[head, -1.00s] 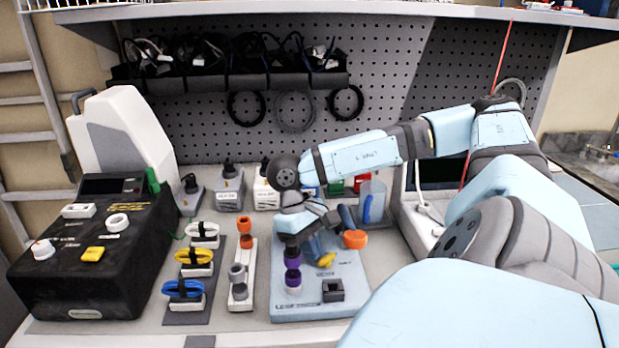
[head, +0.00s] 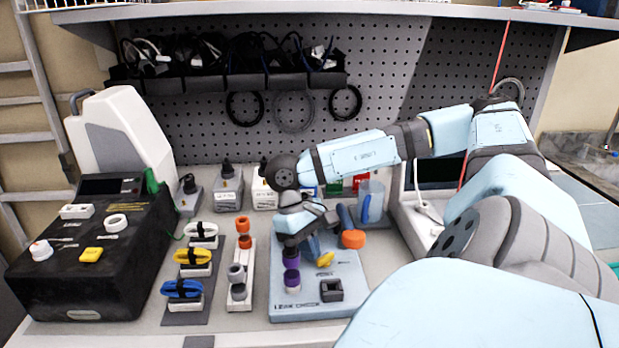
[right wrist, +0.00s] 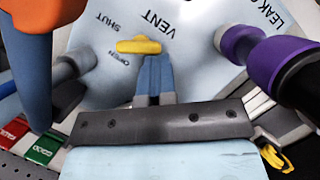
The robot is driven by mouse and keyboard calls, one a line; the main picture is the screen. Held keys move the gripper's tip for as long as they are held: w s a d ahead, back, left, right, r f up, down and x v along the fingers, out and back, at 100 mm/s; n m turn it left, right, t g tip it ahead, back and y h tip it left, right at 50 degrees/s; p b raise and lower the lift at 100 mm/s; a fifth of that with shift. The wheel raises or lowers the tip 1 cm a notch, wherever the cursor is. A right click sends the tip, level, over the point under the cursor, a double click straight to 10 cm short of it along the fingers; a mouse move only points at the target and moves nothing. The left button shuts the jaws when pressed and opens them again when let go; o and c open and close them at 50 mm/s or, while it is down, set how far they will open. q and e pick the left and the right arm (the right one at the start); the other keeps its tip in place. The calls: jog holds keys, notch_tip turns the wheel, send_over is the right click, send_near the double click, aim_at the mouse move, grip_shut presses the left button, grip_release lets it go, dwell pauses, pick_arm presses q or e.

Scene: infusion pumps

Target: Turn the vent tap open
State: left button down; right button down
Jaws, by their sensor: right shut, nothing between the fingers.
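The vent tap is a small yellow handle (head: 325,260) on a pale blue-grey board (head: 350,275). In the right wrist view the yellow handle (right wrist: 138,46) lies crosswise below the word VENT, its narrow left end between the printed SHUT and OPEN. My right gripper (head: 315,250) is over the board, beside the tap. Its blue fingers (right wrist: 153,62) are together and empty, their tips at the handle's near edge; I cannot tell whether they touch it. My left gripper is not in view.
A purple-banded connector (head: 292,270) and an orange knob (head: 353,239) stand close on either side. A dark block (head: 332,290) sits at the board's front. A rack of coiled tubes (head: 190,270) and a black console (head: 90,260) stand left.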

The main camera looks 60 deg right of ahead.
jog(key=shift+s+d+f, duration=0.15)
